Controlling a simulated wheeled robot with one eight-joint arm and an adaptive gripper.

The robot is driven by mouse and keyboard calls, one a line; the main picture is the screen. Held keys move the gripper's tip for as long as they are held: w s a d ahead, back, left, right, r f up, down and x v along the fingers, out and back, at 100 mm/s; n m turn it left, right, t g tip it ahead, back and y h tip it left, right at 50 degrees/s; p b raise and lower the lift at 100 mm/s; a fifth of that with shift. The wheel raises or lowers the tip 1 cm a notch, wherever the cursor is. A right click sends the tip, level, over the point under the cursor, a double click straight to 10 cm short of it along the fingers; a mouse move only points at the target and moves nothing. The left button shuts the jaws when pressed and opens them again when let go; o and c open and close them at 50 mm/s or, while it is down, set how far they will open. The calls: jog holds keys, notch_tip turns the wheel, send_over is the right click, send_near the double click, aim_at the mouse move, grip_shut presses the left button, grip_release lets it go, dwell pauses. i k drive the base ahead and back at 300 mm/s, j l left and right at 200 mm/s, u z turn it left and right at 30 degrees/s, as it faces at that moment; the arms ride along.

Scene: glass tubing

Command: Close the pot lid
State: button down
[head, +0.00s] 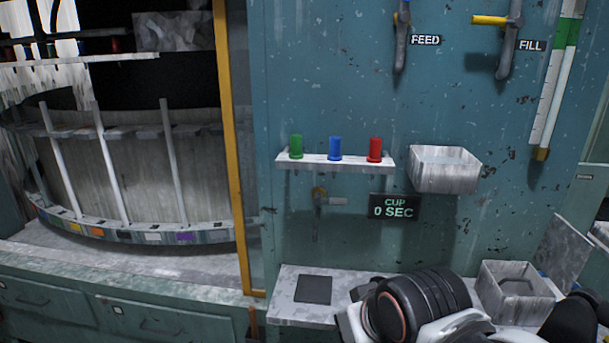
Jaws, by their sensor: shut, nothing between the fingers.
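A grey open-topped metal box (515,290) stands on the ledge at the lower right and may be the pot. A flat grey plate (564,249) stands tilted up just behind and to the right of it and may be its lid, raised. I cannot tell whether the plate is hinged to the box. My arm crosses the bottom of the view in front of the ledge, covering part of the box's lower front. My gripper's fingers do not show.
A dark square pad (313,289) lies on the metal ledge (283,312). Above it, a wall shelf (290,160) holds green, blue and red cups, next to a wall-mounted metal basin (445,175). FEED and FILL levers hang higher up. A yellow post (229,150) stands left.

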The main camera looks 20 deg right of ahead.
aim_at(562, 251)
jog(key=k+l, duration=0.1)
jog(key=l, duration=0.3)
jog(key=k+l, duration=0.15)
jog(key=l, duration=0.25)
jog(key=k+l, duration=0.1)
jog(key=l, duration=0.3)
jog(key=k+l+u, duration=0.1)
jog(key=l, duration=0.25)
jog(key=k+l, duration=0.15)
jog(key=l, duration=0.25)
jog(key=k+l, duration=0.1)
jog(key=l, duration=0.3)
jog(key=k+l, duration=0.15)
jog(key=l, duration=0.2)
